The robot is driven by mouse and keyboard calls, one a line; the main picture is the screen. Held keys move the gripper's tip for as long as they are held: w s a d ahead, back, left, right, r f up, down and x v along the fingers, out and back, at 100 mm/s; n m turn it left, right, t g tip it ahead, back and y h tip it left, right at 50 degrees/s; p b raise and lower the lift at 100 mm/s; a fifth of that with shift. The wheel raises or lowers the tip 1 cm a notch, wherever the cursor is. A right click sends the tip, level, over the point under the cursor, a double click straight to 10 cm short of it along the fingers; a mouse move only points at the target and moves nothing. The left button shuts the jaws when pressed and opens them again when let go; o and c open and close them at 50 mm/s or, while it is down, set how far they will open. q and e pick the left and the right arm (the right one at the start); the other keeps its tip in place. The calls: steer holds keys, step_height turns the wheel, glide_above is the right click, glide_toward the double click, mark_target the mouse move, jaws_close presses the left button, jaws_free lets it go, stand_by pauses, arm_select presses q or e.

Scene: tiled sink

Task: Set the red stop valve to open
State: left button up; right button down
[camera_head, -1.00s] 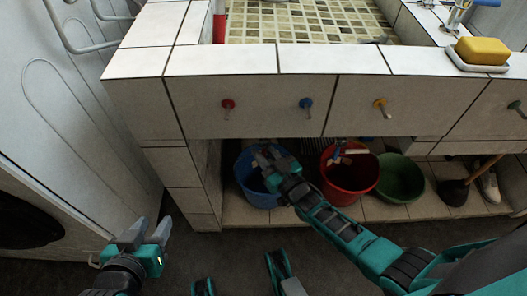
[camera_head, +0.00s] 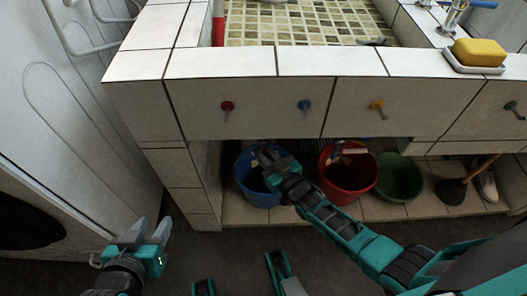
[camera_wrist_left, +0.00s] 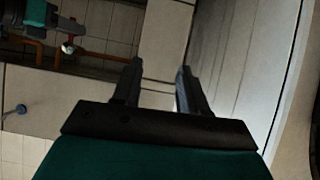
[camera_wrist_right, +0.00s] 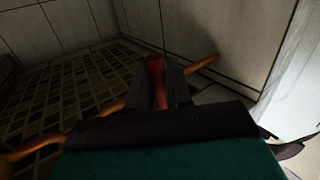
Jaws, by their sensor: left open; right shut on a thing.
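A red valve handle (camera_wrist_right: 156,78) sits on a copper pipe (camera_wrist_right: 203,63) in the right wrist view. My right gripper (camera_wrist_right: 163,90) is shut on this handle, one finger on each side. In the head view my right gripper (camera_head: 262,152) is under the counter front, above the blue bucket, and the valve is hidden there. The left wrist view shows copper pipe (camera_wrist_left: 48,48) beside my right gripper. My left gripper (camera_head: 146,232) is open and empty, low at the left; its two fingers also show apart in the left wrist view (camera_wrist_left: 158,85).
Red (camera_head: 227,104), blue (camera_head: 305,103) and yellow (camera_head: 377,104) hooks stick out of the tiled counter front. A blue bucket (camera_head: 247,190), red bucket (camera_head: 340,190) and green basin (camera_head: 399,180) stand below. A white panel (camera_head: 85,110) is at left.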

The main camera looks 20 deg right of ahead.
steer(key=shift+d+r+n+g+p, duration=0.3)
steer(key=shift+r+n+g+p, duration=0.15)
steer(key=shift+p, duration=0.35)
arm_select(q)
steer(key=shift+s+a+r+p, duration=0.1)
steer(key=shift+a+r+p, duration=0.05)
steer(key=shift+r+p, duration=0.7)
steer(key=shift+s+a+r+p, duration=0.1)
steer(key=shift+a+r+p, duration=0.1)
steer(key=shift+r+p, duration=0.6)
steer(key=shift+s+a+r+p, duration=0.1)
steer(key=shift+a+r+p, duration=0.05)
steer(key=shift+r+p, duration=0.7)
arm_select(e)
steer(key=shift+s+d+r+n+g+h, duration=0.15)
steer(key=shift+d+n+g+h, duration=0.4)
steer(key=shift+n, duration=0.35)
steer(key=shift+s+d+n+g+h, duration=0.15)
steer(key=shift+d+n+g+h, duration=0.35)
steer(key=shift+n, duration=0.35)
arm_select(q)
steer(key=shift+r, duration=0.15)
arm_select(e)
steer(key=shift+a, duration=0.1)
arm_select(q)
steer(key=shift+w+d+r, duration=0.1)
steer(key=shift+w+r, duration=0.05)
steer(key=shift+w, duration=0.05)
